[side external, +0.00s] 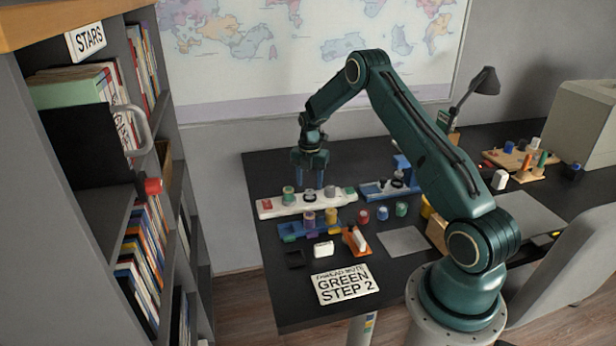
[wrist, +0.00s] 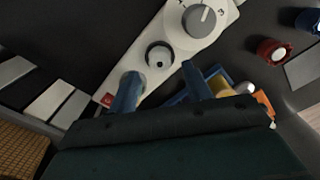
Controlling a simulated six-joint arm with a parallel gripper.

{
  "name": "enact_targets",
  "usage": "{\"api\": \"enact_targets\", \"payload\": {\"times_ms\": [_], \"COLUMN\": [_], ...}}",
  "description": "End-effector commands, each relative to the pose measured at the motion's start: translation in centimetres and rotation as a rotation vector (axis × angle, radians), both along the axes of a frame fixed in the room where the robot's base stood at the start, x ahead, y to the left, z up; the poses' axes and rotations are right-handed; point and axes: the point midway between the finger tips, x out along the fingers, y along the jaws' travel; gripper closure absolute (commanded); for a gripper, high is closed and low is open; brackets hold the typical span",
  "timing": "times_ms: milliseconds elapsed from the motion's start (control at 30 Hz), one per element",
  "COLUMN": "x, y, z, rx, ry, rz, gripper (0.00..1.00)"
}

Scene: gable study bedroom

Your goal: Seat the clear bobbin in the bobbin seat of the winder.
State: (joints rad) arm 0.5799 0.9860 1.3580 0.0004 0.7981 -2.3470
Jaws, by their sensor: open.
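The winder (side external: 277,209) is a long white body on the black desk, with a red button, a green-topped piece and a grey knob along it. It also shows in the wrist view (wrist: 178,40). A dark round seat (wrist: 158,57) with a pale centre lies between the knob and the button. My gripper (side external: 310,181) is open above the winder, fingers pointing down. In the wrist view its fingertips (wrist: 160,73) are spread either side of the seat's line, with nothing seen between them. I cannot pick out the clear bobbin with certainty. The left finger partly hides the green-topped piece.
A blue rack (side external: 290,230) with coloured bobbins stands just in front of the winder. Loose red (side external: 363,217) and blue (side external: 382,213) bobbins lie to the right. A blue device (side external: 376,192) is behind them. A sign card (side external: 343,284) lies near the front edge.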

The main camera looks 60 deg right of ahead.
Motion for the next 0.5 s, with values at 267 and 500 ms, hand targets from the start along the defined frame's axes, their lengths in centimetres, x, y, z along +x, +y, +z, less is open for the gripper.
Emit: {"api": "enact_targets", "payload": {"times_ms": [267, 500], "x": [0.1, 0.1], "y": [0.0, 0.0], "z": [4.7, 7.7], "rx": [-0.002, -0.002], "ry": [-0.004, -0.002], "rz": [0.000, 0.000], "gripper": [0.51, 0.51]}}
